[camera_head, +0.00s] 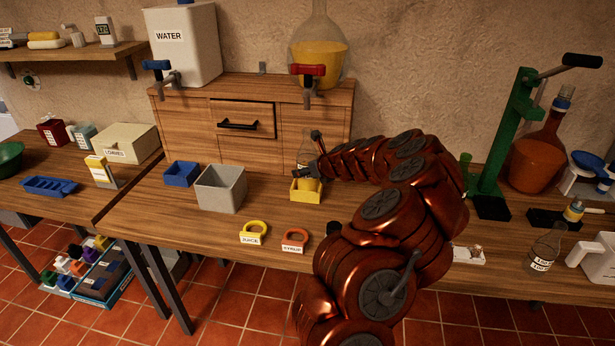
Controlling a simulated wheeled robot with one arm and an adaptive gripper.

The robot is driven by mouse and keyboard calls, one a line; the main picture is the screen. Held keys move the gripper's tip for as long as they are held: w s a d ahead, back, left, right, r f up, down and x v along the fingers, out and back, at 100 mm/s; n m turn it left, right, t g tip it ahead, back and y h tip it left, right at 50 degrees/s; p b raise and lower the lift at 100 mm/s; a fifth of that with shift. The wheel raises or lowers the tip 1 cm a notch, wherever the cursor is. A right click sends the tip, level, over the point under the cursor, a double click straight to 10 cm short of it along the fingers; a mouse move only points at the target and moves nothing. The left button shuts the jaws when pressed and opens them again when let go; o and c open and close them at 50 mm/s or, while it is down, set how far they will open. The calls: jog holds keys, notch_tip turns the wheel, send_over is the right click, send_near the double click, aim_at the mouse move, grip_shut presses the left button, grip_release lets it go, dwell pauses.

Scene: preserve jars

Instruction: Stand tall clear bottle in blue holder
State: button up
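A clear bottle (304,152) shows partly at the yellow holder (306,195), its upper part upright above the holder. My gripper (312,167) is right at this bottle, reaching in from the right. The gripper is small and dark here, and I cannot tell whether its fingers are closed on the glass. The bottle's lower part is hidden by the gripper and the holder. The blue holder (181,174) stands to the left on the bench and looks empty. Another clear bottle (545,250), with a label, stands at the bench's right front.
A grey open bin (221,188) stands between the blue and yellow holders. A yellow juice ring (254,232) and an orange syrup ring (295,240) lie in front. The wooden dispenser cabinet (190,122) rises behind, with taps overhanging. A green press (495,165) stands right.

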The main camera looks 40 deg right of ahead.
jog(key=c, duration=0.8)
jog(key=shift+r, duration=0.15)
notch_tip(320, 180, up, 2)
jog(key=shift+s+r+b, duration=0.1)
jog(key=shift+r+b, duration=0.1)
jog(key=shift+b, duration=0.1)
jog(key=shift+s+t+b, duration=0.25)
jog(key=shift+t+b, duration=0.2)
jog(key=shift+t, duration=0.05)
jog(key=t+b, duration=0.1)
jog(key=b, duration=0.2)
jog(key=s+b, duration=0.1)
jog(key=b, duration=0.2)
jog(key=shift+s+a+f+t, duration=0.2)
jog(key=shift+s+f+t, duration=0.05)
jog(key=shift+f+t, duration=0.15)
jog(key=b, duration=0.3)
jog(key=shift+s+t+h, duration=0.25)
jog(key=shift+t+h, duration=0.05)
